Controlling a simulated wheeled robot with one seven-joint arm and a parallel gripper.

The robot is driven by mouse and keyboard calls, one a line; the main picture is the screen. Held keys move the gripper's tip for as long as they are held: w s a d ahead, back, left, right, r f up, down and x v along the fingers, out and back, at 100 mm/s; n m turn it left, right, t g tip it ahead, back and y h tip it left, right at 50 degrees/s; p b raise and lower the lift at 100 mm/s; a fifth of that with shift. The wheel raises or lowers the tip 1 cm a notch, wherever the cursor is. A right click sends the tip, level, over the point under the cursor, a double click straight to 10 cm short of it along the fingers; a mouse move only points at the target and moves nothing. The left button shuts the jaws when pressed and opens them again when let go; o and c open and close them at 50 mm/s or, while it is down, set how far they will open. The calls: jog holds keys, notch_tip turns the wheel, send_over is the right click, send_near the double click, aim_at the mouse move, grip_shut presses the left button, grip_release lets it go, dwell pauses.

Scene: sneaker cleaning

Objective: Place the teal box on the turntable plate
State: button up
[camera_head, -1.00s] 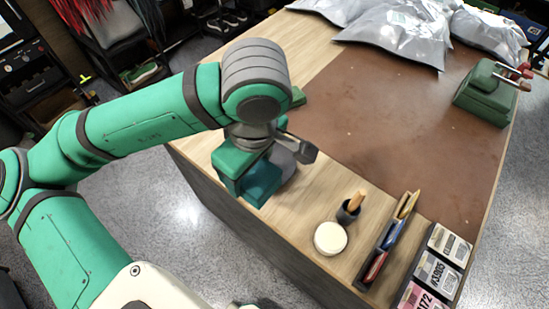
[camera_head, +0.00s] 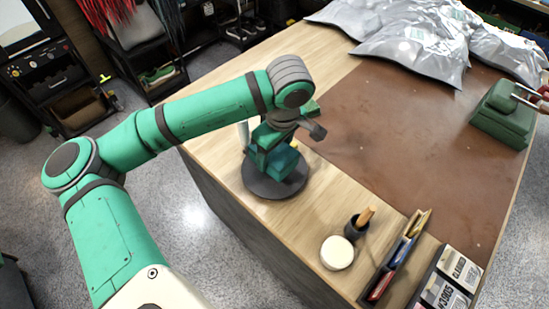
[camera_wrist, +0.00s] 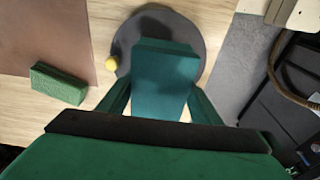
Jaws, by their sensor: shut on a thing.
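The teal box (camera_head: 281,164) is between my gripper's fingers, over the dark round turntable plate (camera_head: 261,185) near the table's left edge. In the wrist view the teal box (camera_wrist: 165,75) sits between the two green fingers of my gripper (camera_wrist: 162,97), which is shut on it. The turntable plate (camera_wrist: 190,32) shows behind the box there, around its far end and sides. In the head view my gripper (camera_head: 268,147) is partly hidden by my wrist. I cannot tell whether the box's underside touches the plate.
A green block (camera_wrist: 58,84) lies beside the plate, near the brown mat (camera_head: 400,130). A small yellow object (camera_wrist: 111,63) is at the plate's rim. A white round tin (camera_head: 337,253), a dark cup (camera_head: 355,228) and a pen tray (camera_head: 398,255) stand toward the front.

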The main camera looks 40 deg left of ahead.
aim_at(279, 152)
jog(key=shift+w+a+f, duration=0.1)
jog(key=shift+w+f, duration=0.05)
jog(key=shift+f, duration=0.8)
jog(key=shift+w+f, duration=0.1)
jog(key=shift+f, duration=0.8)
jog(key=shift+f, duration=0.1)
jog(key=o, duration=1.3)
jog(key=r, duration=0.4)
jog(key=d+r, duration=0.1)
jog(key=r, duration=0.3)
jog(key=d+r, duration=0.1)
jog(key=r, duration=0.3)
jog(key=shift+s+a, duration=0.15)
jog(key=shift+a, duration=0.05)
